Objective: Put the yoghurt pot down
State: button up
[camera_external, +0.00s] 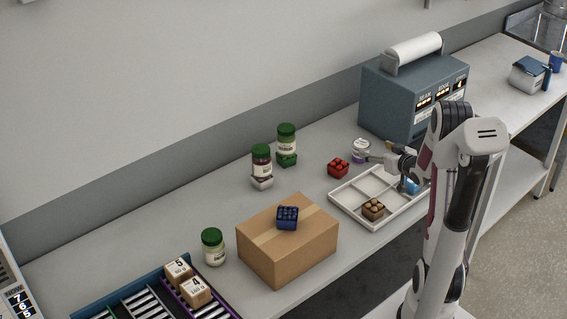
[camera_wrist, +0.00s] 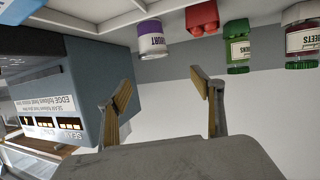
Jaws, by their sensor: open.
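The yoghurt pot (camera_external: 360,147) is small, white and purple, and stands on the worktop just behind the white divided tray. In the wrist view, which looks upside down, the yoghurt pot (camera_wrist: 152,40) shows its label. My gripper (camera_external: 371,156) is beside the pot, to its right in the outside view. In the wrist view my gripper (camera_wrist: 161,82) has its two fingers wide apart with nothing between them. The pot lies beyond the fingertips there, apart from both. The exact gap is hard to judge in the outside view.
A grey machine (camera_external: 395,97) stands close behind.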

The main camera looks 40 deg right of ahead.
jog(key=s+a+r+g, duration=0.2)
jog(key=s+a+r, duration=0.25)
jog(key=a, duration=0.35)
jog(key=s+a+r+g, duration=0.2)
jog(key=s+a+r, duration=0.1)
jog(key=a+r, duration=0.3)
jog(key=s+a+n+g+y, duration=0.2)
jog(key=s+a+g+y, duration=0.1)
jog(key=s+a, duration=1.5)
jog(key=s+g, duration=0.1)
jog(key=s, duration=0.2)
jog(key=shift+s+y, duration=0.2)
jog(key=shift+y, duration=0.1)
jog(key=shift+f, duration=0.1)
